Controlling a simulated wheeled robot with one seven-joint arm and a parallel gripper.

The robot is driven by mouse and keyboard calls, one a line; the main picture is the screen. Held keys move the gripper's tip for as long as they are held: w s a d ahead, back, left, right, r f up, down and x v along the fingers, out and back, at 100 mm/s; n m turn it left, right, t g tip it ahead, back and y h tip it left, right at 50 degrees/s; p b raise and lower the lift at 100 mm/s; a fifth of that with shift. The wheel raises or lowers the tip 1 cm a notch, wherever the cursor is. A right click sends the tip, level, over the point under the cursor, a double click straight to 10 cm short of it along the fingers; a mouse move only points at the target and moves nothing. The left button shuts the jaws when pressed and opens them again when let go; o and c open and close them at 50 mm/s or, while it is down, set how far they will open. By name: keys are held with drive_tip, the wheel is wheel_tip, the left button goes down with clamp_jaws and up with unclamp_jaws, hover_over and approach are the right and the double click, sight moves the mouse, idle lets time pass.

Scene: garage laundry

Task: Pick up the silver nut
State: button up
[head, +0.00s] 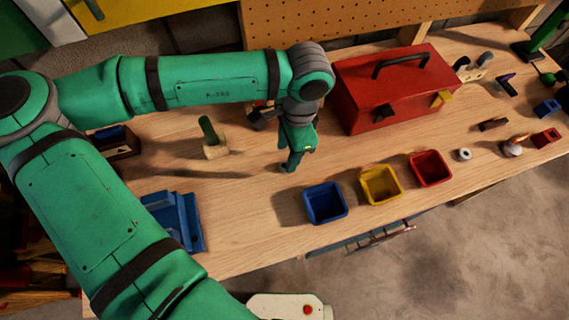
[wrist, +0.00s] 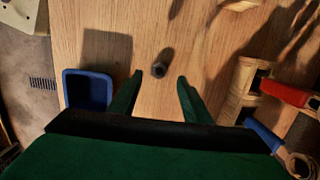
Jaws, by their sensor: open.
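My gripper (head: 289,165) points down over the bench, left of the toolbox and behind the blue bin. In the wrist view its two green fingers (wrist: 160,85) are apart with nothing held between them. A small dark grey round piece (wrist: 158,69) lies on the wood ahead of and between the fingertips, in shadow. It may be the silver nut, but its shape and colour are unclear; the gripper largely hides that spot in the head view. A small light silver ring (head: 464,154), also nut-like, lies right of the red bin, well away from my gripper.
The blue bin (head: 325,203) is close by and also shows in the wrist view (wrist: 88,91). The yellow bin (head: 381,185) and red bin (head: 430,168) stand beside it. The red toolbox (head: 395,88), wooden block (head: 215,151) and blue vise (head: 172,220) surround the area.

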sight(284, 165)
drive_tip(key=shift+s+a+f, duration=0.1)
drive_tip(key=shift+a+f, duration=0.05)
drive_tip(key=shift+f, duration=2.15)
clamp_jaws()
drive_tip(key=shift+r, duration=0.1)
